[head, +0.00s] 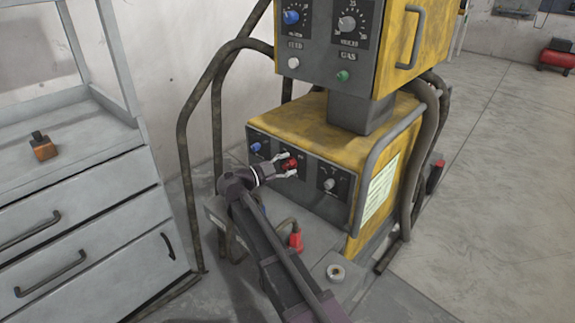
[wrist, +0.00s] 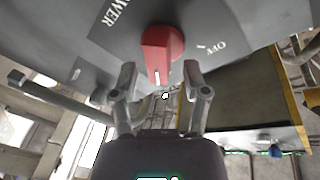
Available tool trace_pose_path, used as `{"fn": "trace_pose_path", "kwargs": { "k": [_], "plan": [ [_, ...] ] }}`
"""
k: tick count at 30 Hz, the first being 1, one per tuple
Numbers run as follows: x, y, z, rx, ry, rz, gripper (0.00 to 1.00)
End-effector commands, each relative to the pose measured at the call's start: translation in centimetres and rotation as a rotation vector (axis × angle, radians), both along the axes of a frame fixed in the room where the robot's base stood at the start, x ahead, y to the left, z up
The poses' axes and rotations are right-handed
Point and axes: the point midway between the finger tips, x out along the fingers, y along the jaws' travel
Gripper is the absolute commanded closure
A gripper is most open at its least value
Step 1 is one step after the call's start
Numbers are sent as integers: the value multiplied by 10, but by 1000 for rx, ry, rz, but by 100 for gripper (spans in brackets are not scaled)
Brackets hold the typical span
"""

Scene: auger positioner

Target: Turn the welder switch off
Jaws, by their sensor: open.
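The welder (head: 335,130) is a worn yellow cabinet with a dark front panel. Its red switch knob (head: 289,164) sits on the lower panel between a blue knob and a grey knob. A white line on the knob's grip points toward the bottom of the picture, not at the OFF mark (wrist: 212,46). My gripper (head: 284,166) is at the knob. In the wrist view my gripper (wrist: 162,80) is open, its fingertips on either side of the knob's lower end. Contact cannot be told.
Open floor (head: 490,200) lies to the right.

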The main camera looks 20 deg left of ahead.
Motion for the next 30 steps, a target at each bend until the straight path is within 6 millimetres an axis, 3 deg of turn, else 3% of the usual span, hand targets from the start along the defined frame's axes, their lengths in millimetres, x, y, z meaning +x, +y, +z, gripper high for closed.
{"fn": "trace_pose_path", "kwargs": {
  "k": [4, 5, 10, 11, 30],
  "plan": [
    [0, 0, 0, 0, 0, 0, 41],
    [0, 0, 0, 0, 0, 0, 46],
    [0, 0, 0, 0, 0, 0, 97],
    [0, 0, 0, 0, 1, -1, 100],
    [2, -1, -1, -105, 43, -4, 100]
  ]
}}
